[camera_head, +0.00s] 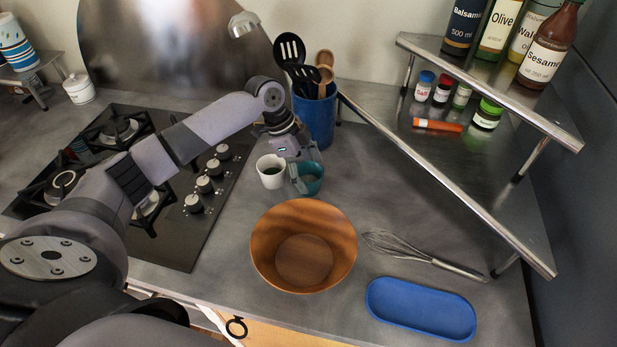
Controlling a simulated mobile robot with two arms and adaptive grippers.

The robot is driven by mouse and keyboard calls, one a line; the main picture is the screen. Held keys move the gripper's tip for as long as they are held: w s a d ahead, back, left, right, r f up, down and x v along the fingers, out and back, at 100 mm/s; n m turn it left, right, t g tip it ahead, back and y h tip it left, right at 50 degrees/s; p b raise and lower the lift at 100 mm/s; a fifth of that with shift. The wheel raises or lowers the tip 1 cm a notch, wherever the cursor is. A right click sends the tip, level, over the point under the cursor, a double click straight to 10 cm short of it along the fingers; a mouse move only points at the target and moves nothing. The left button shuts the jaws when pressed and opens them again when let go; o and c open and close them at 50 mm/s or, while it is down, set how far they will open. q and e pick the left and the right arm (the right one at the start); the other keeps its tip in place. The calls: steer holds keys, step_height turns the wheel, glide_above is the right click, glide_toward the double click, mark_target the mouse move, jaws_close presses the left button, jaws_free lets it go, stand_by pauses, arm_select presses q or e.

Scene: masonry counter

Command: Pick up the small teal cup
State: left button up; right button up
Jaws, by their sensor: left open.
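The small teal cup (313,184) stands on the grey counter behind the wooden bowl. My left gripper (306,171) comes down over it from behind and is open. One finger shows at the cup's left side, between it and a white cup (270,179); the other shows behind the cup's rim. I cannot tell whether the fingers touch the teal cup. My right gripper is not in view.
A wooden bowl (265,245) is in front of the cups. A blue utensil holder (317,118) stands behind. A whisk (405,252) and blue tray (420,309) lie at right. A metal shelf (440,62) holds bottles; the stove (190,235) is left.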

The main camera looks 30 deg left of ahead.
arm_select(q)
steer(key=shift+d+f, duration=0.2)
steer(key=shift+f, duration=0.35)
steer(key=c, duration=1.3)
steer(key=shift+r, duration=0.1)
